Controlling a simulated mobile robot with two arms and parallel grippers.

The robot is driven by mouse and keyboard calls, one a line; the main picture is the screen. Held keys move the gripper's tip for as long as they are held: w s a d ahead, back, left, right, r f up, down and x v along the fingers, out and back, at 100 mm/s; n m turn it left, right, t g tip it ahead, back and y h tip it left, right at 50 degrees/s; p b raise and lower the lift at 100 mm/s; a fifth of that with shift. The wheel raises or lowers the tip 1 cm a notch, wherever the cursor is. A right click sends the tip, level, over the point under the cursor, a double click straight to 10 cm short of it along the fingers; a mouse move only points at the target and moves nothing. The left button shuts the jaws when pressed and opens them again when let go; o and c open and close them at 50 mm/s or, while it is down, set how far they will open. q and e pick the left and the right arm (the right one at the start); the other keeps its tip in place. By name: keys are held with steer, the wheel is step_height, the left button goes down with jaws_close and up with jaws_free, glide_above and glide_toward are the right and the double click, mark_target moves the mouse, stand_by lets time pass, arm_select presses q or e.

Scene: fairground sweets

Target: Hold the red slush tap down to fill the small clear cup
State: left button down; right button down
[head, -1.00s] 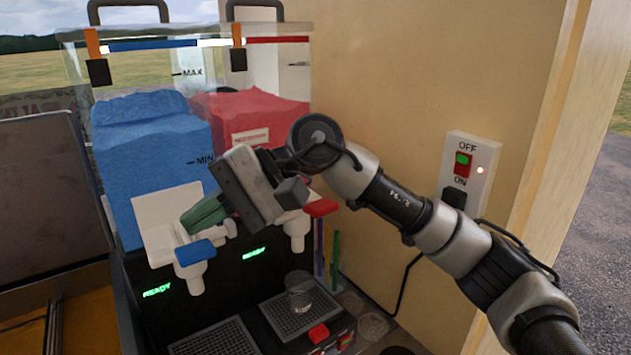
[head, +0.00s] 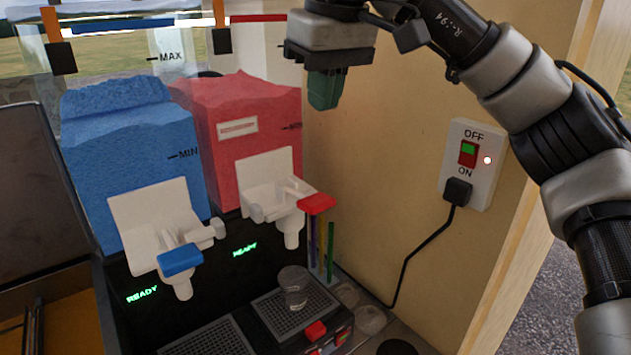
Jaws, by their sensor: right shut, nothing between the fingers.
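The red slush tap (head: 316,203) has a red lever on a white body, with its spout pointing down, below the tank of red slush (head: 262,152). The small clear cup (head: 294,285) stands upright on the right drip tray (head: 268,316), roughly below the red tap's spout. It looks clear, and I make out no slush in it. My right gripper (head: 325,103) is shut and empty, pointing down, above and apart from the red lever, in front of the beige wall. My left gripper is not in view.
The blue slush tank (head: 135,165) and its blue tap lever (head: 181,259) stand to the left. A wall switch (head: 469,153) with a plugged cable is at right. Thin coloured straws (head: 330,250) stand behind the cup. A red button (head: 315,331) is on the front edge.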

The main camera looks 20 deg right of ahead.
steer(key=p, duration=0.3)
glide_toward(323, 210)
steer(key=w+f, duration=0.1)
steer(key=w+a+f, duration=0.1)
steer(key=f, duration=0.1)
steer(key=w+f, duration=0.1)
steer(key=f, duration=0.1)
steer(key=shift+w+a, duration=0.15)
steer(key=shift+w, duration=0.2)
steer(key=shift+s+f, duration=0.1)
steer(key=shift+f, duration=0.45)
steer(key=f+t+b, duration=0.1)
steer(key=b, duration=0.3)
steer(key=s+f+t+y+b, duration=0.1)
steer(key=f+t+b, duration=0.1)
steer(key=b, duration=0.3)
steer(key=f+t+b, duration=0.1)
steer(key=f+b, duration=0.1)
steer(key=b, duration=0.3)
steer(key=shift+s+d+t+y, duration=0.15)
steer(key=shift+d+t+y, duration=0.1)
steer(key=shift+t+y, duration=0.05)
steer(key=shift+r+p, duration=0.45)
steer(key=shift+p, duration=0.1)
stand_by(1.4)
